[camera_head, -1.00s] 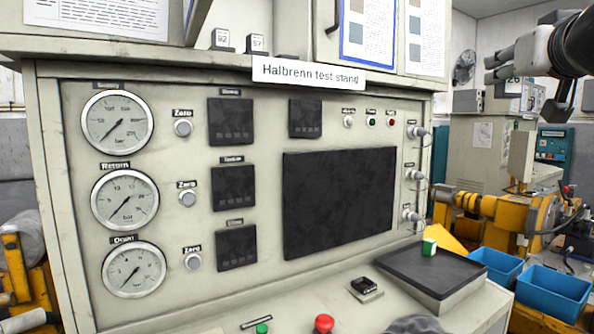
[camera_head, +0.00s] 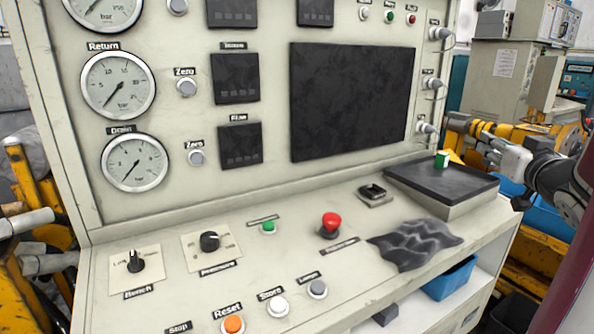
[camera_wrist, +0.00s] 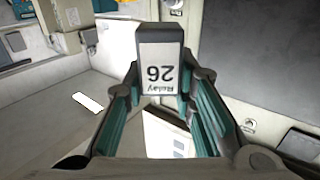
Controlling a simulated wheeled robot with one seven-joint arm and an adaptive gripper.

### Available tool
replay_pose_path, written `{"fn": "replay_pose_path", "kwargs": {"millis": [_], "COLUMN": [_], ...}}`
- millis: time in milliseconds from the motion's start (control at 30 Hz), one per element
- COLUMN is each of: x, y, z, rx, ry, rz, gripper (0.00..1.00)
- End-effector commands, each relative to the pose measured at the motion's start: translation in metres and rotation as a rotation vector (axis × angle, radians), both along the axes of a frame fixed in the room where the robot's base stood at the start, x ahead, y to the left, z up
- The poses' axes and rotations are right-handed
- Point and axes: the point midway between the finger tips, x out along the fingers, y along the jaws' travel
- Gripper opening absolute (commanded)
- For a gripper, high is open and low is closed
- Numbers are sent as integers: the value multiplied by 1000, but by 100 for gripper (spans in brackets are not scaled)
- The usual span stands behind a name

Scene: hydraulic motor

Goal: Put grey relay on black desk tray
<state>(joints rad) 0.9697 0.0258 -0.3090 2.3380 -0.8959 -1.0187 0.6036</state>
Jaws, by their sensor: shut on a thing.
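A grey relay (camera_wrist: 160,48) with a white label reading "Relay 26" is held at the fingertips of my gripper (camera_wrist: 160,88) in the wrist view. The teal-padded fingers stand on either side of it. In the head view my gripper (camera_head: 490,147) is at the right, by the far right end of the black desk tray (camera_head: 428,180); I cannot make out the relay there. The tray lies on the right of the test stand's ledge. A small green and white block (camera_head: 442,159) stands at its back edge.
A small dark-topped device (camera_head: 373,193) and a crumpled dark cloth (camera_head: 414,243) lie left and in front of the tray. A red button (camera_head: 331,223) and knobs sit further left. Cable plugs (camera_head: 428,128) stick out of the panel behind. Most of the tray top is bare.

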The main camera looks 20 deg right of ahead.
Motion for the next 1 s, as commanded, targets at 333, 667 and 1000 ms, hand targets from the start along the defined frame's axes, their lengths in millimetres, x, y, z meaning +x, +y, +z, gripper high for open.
{"fn": "replay_pose_path", "kwargs": {"millis": [333,667,1000], "x": [12,64,125], "y": [51,22,-20], "z": [-67,-76,-82], "rx": [-1,-4,-5], "ry": [-2,-1,-3], "rz": [223,240,237], "gripper": [0,0,0]}}
